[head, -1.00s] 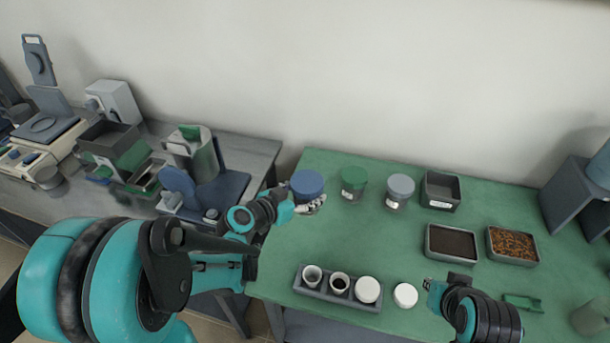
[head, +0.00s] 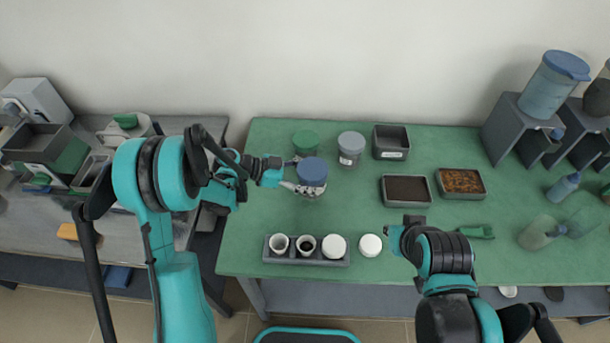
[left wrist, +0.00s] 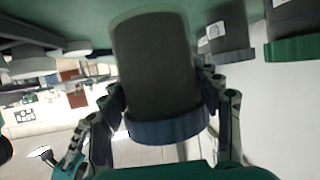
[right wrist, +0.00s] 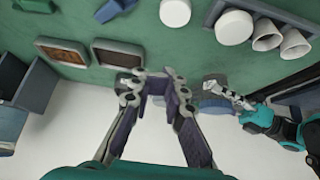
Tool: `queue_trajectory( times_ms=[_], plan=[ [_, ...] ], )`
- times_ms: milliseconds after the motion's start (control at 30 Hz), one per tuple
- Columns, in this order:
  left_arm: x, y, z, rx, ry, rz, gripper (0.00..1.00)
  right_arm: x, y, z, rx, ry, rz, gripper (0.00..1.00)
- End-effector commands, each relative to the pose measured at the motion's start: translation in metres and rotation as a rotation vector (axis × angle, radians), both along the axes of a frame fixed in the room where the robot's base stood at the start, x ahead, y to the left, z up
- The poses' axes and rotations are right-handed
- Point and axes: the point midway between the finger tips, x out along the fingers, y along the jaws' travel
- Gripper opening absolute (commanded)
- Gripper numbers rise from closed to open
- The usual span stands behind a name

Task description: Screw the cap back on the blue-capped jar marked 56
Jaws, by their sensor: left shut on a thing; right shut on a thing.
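The blue-capped jar (head: 313,190) is in my left gripper (head: 287,177), over the left part of the green table. In the left wrist view, the left gripper's fingers (left wrist: 172,100) close around the jar's dark body (left wrist: 155,65). The blue cap (head: 314,166) sits on the jar's mouth; how tightly cannot be told. It also shows in the left wrist view (left wrist: 168,129). No number on this jar is readable. My right gripper (head: 394,236) is near the table's front, right of a white lid. Its fingers (right wrist: 157,88) are nearly together; what they hold is unclear.
A green-capped jar (head: 305,143) and a grey-capped jar (head: 350,150) stand behind the blue-capped jar. A rack with cups (head: 305,259) and a loose white lid (head: 370,245) lie in front. Two filled trays (head: 406,200) (head: 460,195) are right of centre.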

Motion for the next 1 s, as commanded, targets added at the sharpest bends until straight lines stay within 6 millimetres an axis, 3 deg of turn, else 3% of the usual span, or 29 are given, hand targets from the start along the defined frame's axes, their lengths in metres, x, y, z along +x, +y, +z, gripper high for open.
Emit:
queue_trajectory(
  times_ms=[167, 200, 367, 500, 533, 800, 1000],
  plan=[
    [0.0, 0.0, 0.0, -0.001, -0.001, 0.001, 0.11, 0.0, 0.0, 0.0, 0.0, 0.0, 0.0, 0.0],
    [0.0, 0.0, 0.0, 0.0, 0.001, 0.001, 0.0, 0.0, 0.0, 0.0, 0.0, 0.0, 0.0, 0.14],
    [0.0, 0.0, 0.0, 0.0, 0.0, 0.002, 0.0, 0.005, 0.003, 0.005, -0.015, 0.014, 0.031, 0.57],
    [0.0, 0.0, 0.0, 0.0, 0.0, 0.002, 0.0, 0.023, 0.013, 0.022, -0.07, 0.062, 0.141, 0.94],
    [0.0, 0.0, 0.0, 0.0, 0.0, 0.002, 0.0, 0.028, 0.017, 0.026, -0.087, 0.077, 0.177, 0.99],
    [0.0, 0.0, 0.001, 0.0, 0.0, 0.003, 0.0, 0.089, 0.058, 0.059, -0.246, 0.222, 0.557, 0.99],
    [0.0, 0.0, 0.001, 0.0, 0.0, 0.003, 0.0, 0.134, 0.096, 0.067, -0.344, 0.32, 0.858, 0.99]
  ],
)
